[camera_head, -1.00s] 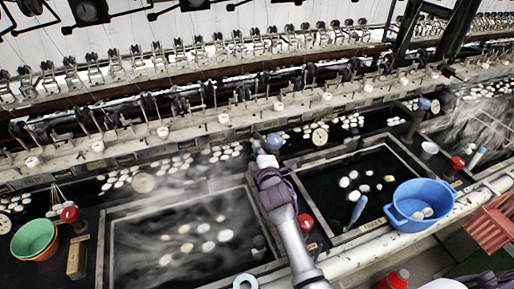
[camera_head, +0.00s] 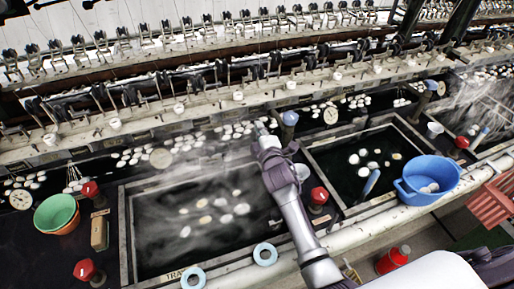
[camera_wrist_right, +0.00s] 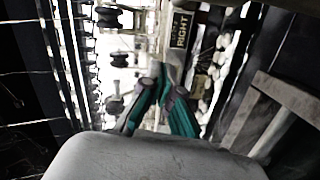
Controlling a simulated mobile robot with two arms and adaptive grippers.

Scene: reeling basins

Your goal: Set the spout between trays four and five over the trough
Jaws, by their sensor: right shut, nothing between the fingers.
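A blue-topped upright piece (camera_head: 289,119), which seems to be the spout, stands behind the divider between the left steaming tray (camera_head: 128,235) and the right tray (camera_head: 392,122). I cannot tell which way it points. My right gripper (camera_head: 263,128) is just left of it, apart from it in the picture, over the dark trough (camera_head: 205,146) behind the trays. In the right wrist view its teal fingers (camera_wrist_right: 163,92) are shut and empty, with a "RIGHT" label (camera_wrist_right: 181,30) beyond them. The tray numbers are not readable. My left gripper is out of view.
A white cup (camera_head: 301,172) and a red valve knob (camera_head: 319,196) are close to the right of my arm. A blue basin (camera_head: 428,181) sits at the right tray's front corner. A machine rail (camera_head: 205,103) runs behind the trough. Steam blurs the left tray.

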